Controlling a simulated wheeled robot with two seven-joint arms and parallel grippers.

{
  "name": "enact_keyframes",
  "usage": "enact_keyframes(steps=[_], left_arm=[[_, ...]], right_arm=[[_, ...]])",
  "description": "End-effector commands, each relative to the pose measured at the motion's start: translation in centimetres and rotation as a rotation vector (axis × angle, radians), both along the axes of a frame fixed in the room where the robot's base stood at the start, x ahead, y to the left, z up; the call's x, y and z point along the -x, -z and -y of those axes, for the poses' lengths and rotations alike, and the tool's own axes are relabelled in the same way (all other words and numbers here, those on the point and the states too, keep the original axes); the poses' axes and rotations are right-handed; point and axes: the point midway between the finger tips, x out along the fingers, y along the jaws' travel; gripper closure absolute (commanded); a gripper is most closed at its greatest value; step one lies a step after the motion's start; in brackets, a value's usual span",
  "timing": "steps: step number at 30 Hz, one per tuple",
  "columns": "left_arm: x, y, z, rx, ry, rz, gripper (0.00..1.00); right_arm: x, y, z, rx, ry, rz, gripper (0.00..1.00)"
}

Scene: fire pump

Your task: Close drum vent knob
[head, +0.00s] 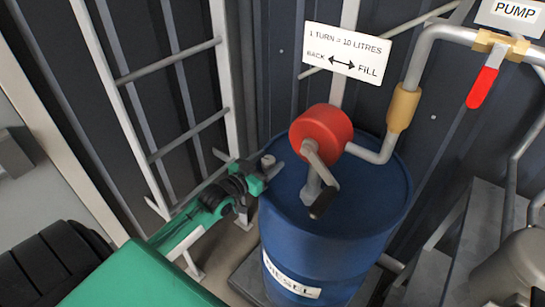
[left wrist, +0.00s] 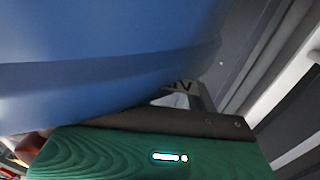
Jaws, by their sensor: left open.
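The blue diesel drum (head: 335,225) stands upright in the middle of the head view. A small grey knob (head: 268,160), which looks like the vent knob, sits at the left edge of its top. My left gripper (head: 272,168) reaches in from the left to this edge. Its fingers are open around or right beside the knob; I cannot tell whether they touch it. In the left wrist view the drum's blue surface (left wrist: 100,65) fills the upper left, close above the green gripper body. The knob cannot be made out there. My right gripper is not in view.
A red hand pump (head: 320,132) with a crank stands on the drum, right of my gripper. A pipe with a red-handled valve (head: 482,87) runs up to the right. A grey ladder (head: 135,110) stands behind my left arm. A grey metal stand is at the right.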

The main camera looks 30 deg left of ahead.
Motion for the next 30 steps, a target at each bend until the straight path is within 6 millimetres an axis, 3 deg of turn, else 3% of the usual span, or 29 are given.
enact_keyframes(steps=[6, 18, 25, 30], left_arm=[[-2.0, -0.1, 0.3, 0.001, 0.000, 0.001, 0.41], [-2.4, 0.0, 0.4, 0.000, 0.000, -0.001, 0.41], [-2.4, 0.0, 0.4, 0.000, 0.000, 0.000, 0.86], [-2.4, 0.1, 0.4, 0.000, 0.003, -0.001, 0.86]], right_arm=[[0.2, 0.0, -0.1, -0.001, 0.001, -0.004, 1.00], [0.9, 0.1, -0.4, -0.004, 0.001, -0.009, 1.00], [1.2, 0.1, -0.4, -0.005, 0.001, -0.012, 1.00], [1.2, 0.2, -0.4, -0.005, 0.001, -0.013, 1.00]])
